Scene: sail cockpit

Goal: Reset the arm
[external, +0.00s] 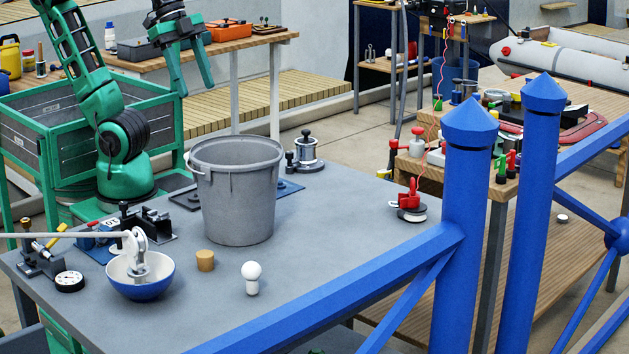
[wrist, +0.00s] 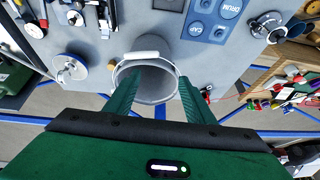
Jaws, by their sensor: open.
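My green arm rises from the far left side of the grey table (external: 330,265). My gripper (external: 196,88) is in the air above and behind the grey bucket (external: 238,205), with its two green fingers apart and nothing between them. The fingers hang clear of the bucket. In the wrist view the spread fingers of my gripper (wrist: 159,80) frame the bucket, and its rim (wrist: 118,78) shows between and beyond them. The bucket stands upright on the table.
A blue bowl (external: 140,288) holding a metal fitting, a cork (external: 205,260), a white knobbed piece (external: 252,278) and a red-topped item (external: 408,203) stand around the bucket. A metal winch (external: 306,152) is behind it. Blue posts (external: 465,215) rise at the table's right edge.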

